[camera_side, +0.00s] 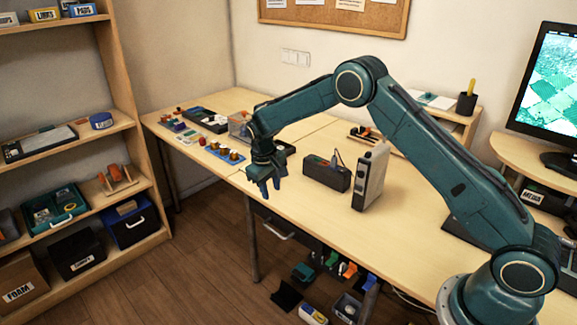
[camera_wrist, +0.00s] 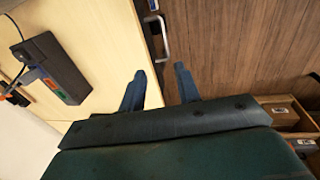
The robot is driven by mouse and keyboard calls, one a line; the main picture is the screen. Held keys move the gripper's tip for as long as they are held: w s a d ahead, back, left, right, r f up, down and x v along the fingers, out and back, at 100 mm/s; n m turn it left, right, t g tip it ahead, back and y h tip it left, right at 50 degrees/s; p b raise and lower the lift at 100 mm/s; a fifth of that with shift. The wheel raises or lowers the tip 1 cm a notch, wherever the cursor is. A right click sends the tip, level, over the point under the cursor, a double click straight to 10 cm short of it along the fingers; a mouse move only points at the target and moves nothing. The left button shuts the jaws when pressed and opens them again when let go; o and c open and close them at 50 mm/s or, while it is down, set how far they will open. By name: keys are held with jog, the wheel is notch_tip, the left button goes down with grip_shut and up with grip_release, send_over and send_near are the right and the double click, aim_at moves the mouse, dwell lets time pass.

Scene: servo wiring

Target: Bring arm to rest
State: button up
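My gripper (camera_side: 263,190) hangs from my teal arm over the front edge of the wooden table (camera_side: 310,215), fingers pointing down. In the wrist view its two fingers (camera_wrist: 160,72) stand apart with nothing between them, so it is open and empty. The table edge and the floor show beyond the fingers. A black box (camera_side: 326,174) with a cable stands on the table to the right of the gripper; it also shows in the wrist view (camera_wrist: 52,68). A grey upright unit (camera_side: 370,176) stands beside that box.
Small parts and trays (camera_side: 205,120) cover the far left of the table. A drawer handle (camera_wrist: 157,38) is below the table edge. A shelf (camera_side: 110,130) with bins stands at the left. A monitor (camera_side: 548,85) is at the right. The table front is mostly clear.

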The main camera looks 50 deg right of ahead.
jog(key=s+a+r+t+y, duration=0.1)
jog(key=s+r, duration=0.8)
jog(key=r, duration=0.3)
jog(key=s+a+r+t, duration=0.1)
jog(key=s+r+t, duration=0.1)
jog(key=s+r, duration=0.8)
jog(key=s+r+t, duration=0.1)
jog(key=s+r, duration=0.1)
jog(key=s, duration=0.8)
jog(key=s+a+r+t+y, duration=0.1)
jog(key=s, duration=1)
jog(key=shift+s+a+r, duration=0.2)
jog(key=shift+a+r, duration=0.1)
jog(key=shift+r, duration=0.05)
